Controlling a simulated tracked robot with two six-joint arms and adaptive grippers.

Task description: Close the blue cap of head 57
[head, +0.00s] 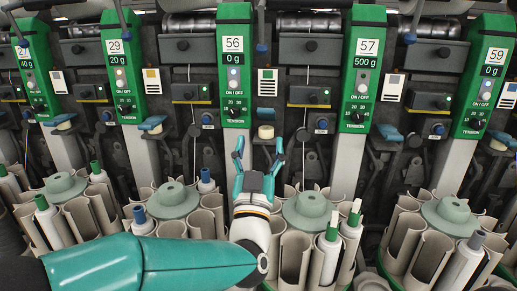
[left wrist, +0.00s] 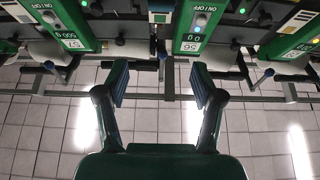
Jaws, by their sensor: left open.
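The green panel of head 57 (head: 364,70) stands right of centre in the head view, and it shows upside down at the left of the left wrist view (left wrist: 72,30). A raised blue cap (head: 265,113) with a cream disc below it sits between panels 56 and 57. Another blue cap (head: 388,132) sits just right of panel 57. I cannot tell from the labels which cap belongs to head 57. My left gripper (head: 259,148) is open and empty, just below and in front of the raised cap, apart from it. My right gripper is out of view.
The green panel of head 56 (head: 233,65) stands directly behind and above my left gripper. Round magazines with cream tubes, such as this one (head: 307,209), fill the front below. The left wrist view shows free tiled floor (left wrist: 150,125).

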